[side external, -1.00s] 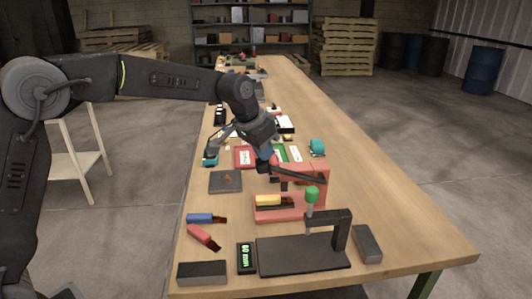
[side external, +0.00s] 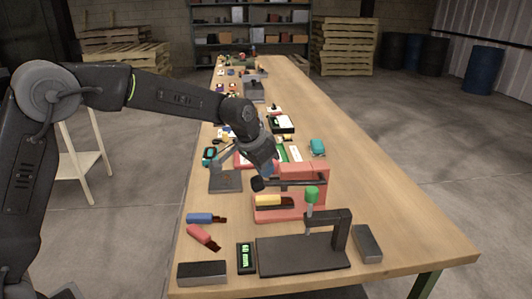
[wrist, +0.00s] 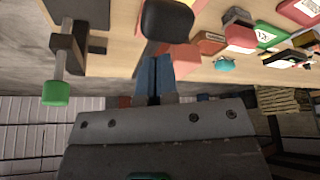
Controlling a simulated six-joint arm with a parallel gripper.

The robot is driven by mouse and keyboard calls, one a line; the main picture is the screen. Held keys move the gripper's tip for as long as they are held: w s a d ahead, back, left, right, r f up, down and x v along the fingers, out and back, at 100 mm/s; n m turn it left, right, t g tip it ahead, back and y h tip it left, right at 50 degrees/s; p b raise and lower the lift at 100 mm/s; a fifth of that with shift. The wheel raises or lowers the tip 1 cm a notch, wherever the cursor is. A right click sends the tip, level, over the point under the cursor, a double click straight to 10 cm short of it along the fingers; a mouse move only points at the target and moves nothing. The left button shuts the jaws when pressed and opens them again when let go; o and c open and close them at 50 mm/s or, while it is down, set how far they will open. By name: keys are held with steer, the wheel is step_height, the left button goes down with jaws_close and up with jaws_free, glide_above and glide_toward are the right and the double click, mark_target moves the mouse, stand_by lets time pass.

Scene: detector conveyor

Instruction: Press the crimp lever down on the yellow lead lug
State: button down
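The red crimp press (side external: 290,213) stands on the table. Its dark crimp lever (side external: 300,182) lies about level and ends in a black knob (side external: 257,184), which also shows large in the wrist view (wrist: 167,20). The yellow lead lug (side external: 268,200) lies in the press below the lever, with a dark reddish end to the right. My gripper (side external: 266,174) is at the knob end of the lever, pointing down. Its blue fingers (wrist: 154,72) look closed together, with nothing seen between them. Contact with the knob cannot be told for sure.
A dark stand with a green-knobbed rod (side external: 312,193) is in front of the press. A blue lug (side external: 205,218) and a red lug (side external: 202,236) lie at left, near a green display (side external: 246,258). Dark blocks lie near the front edge. The right side of the table is clear.

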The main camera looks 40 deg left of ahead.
step_height(320, 180, up, 11)
stand_by(0.9)
steer(key=s+a+r+n, duration=0.1)
steer(key=s+r, duration=0.1)
steer(key=s, duration=0.6)
steer(key=s+a+r, duration=0.1)
steer(key=s+a, duration=0.1)
steer(key=s, duration=0.6)
steer(key=s+f+n, duration=0.1)
steer(key=s+f, duration=0.2)
steer(key=s, duration=0.5)
steer(key=s+a+f+n+t+y, duration=0.1)
steer(key=s+f, duration=0.3)
steer(key=s, duration=0.5)
steer(key=shift+a+f, duration=0.25)
